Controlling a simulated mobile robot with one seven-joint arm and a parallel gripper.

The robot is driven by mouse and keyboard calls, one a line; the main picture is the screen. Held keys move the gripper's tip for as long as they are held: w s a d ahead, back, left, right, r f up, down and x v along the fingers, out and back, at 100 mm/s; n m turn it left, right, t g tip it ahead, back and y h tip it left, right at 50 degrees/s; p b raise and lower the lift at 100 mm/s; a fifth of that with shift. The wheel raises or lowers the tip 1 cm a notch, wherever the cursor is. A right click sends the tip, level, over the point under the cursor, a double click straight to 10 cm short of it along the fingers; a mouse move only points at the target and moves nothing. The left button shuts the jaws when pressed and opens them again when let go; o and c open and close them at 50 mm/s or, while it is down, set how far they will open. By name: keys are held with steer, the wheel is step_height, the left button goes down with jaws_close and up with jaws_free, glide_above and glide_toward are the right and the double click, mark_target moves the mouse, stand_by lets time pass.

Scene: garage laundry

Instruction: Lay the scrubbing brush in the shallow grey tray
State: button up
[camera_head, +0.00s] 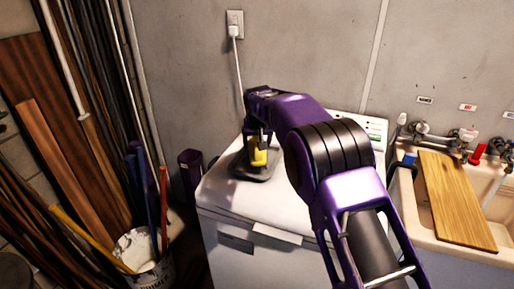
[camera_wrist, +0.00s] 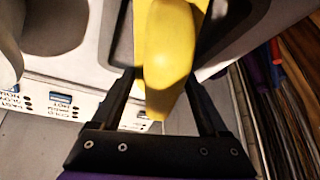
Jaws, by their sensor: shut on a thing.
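The scrubbing brush (camera_head: 259,157) is yellow; its bristles cannot be made out. My gripper (camera_head: 258,139) is shut on it over the washing machine's top. In the wrist view the yellow brush (camera_wrist: 168,70) sits between the two dark fingers of my gripper (camera_wrist: 161,82), its rounded end toward the camera. The shallow grey tray (camera_head: 262,177) lies on the white top, directly below the brush. The tray (camera_wrist: 123,45) also shows behind the brush in the wrist view. I cannot tell whether the brush touches the tray floor.
The white washing machine (camera_head: 225,205) stands against the wall. A sink (camera_head: 492,185) with a wooden board (camera_head: 455,198) is at right. A bucket (camera_head: 150,265) with several poles and leaning planks (camera_head: 60,155) are at left. My arm covers the machine's right part.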

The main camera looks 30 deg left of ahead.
steer(key=shift+f, duration=0.85)
steer(key=shift+f, duration=0.1)
steer(key=o, duration=1.1)
steer(key=shift+r, duration=0.2)
steer(key=v, duration=1.2)
steer(key=shift+f, duration=0.1)
steer(key=shift+d, duration=0.1)
